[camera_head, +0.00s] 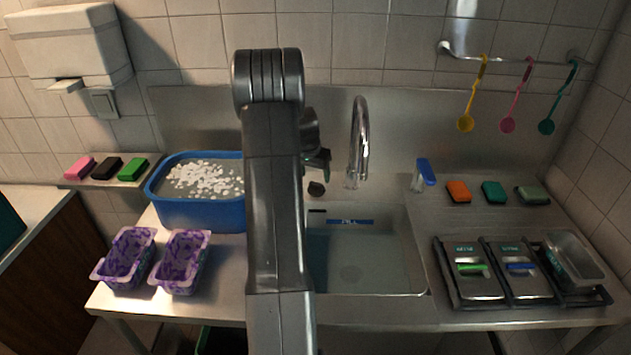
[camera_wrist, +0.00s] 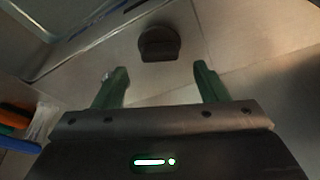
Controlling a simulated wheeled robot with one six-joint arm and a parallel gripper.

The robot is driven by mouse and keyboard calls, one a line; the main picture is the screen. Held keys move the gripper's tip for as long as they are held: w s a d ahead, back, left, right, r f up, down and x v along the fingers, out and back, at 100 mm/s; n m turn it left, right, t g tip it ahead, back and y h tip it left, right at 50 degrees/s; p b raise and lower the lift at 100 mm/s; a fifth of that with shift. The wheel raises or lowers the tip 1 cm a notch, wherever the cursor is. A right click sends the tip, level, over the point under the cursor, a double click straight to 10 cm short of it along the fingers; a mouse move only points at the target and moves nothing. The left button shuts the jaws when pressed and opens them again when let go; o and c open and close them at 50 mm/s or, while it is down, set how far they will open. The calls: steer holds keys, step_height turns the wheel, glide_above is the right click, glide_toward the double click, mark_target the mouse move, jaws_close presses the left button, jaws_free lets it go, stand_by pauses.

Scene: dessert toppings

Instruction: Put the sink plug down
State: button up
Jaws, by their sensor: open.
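The sink plug (camera_head: 316,188), small and dark, rests on the steel ledge behind the sink, left of the tap. In the wrist view the plug (camera_wrist: 159,43) is a black round piece with a raised grip, just beyond the fingertips. My gripper (camera_wrist: 160,72) is open and empty, its two green fingers apart and the plug in line with the gap between them. In the head view my gripper (camera_head: 318,162) is just above the plug, partly hidden by my arm. The sink (camera_head: 365,265) holds water; its left part is hidden behind my arm.
The curved tap (camera_head: 360,140) stands close to the right of my gripper. A blue basin (camera_head: 195,212) with white pieces and two purple tubs (camera_head: 180,262) stand left. Sponges (camera_head: 458,192), a blue-handled brush (camera_head: 426,172) and metal containers (camera_head: 480,290) are right.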

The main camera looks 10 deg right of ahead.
mark_target(316, 183)
steer(key=b+v, duration=0.1)
steer(key=v, duration=0.7)
steer(key=p+x, duration=0.2)
steer(key=x, duration=0.9)
steer(key=shift+w+f, duration=0.1)
steer(key=shift+f, duration=0.2)
steer(key=shift+w+d+r, duration=0.1)
steer(key=shift+w+r, duration=0.05)
steer(key=shift+r, duration=1)
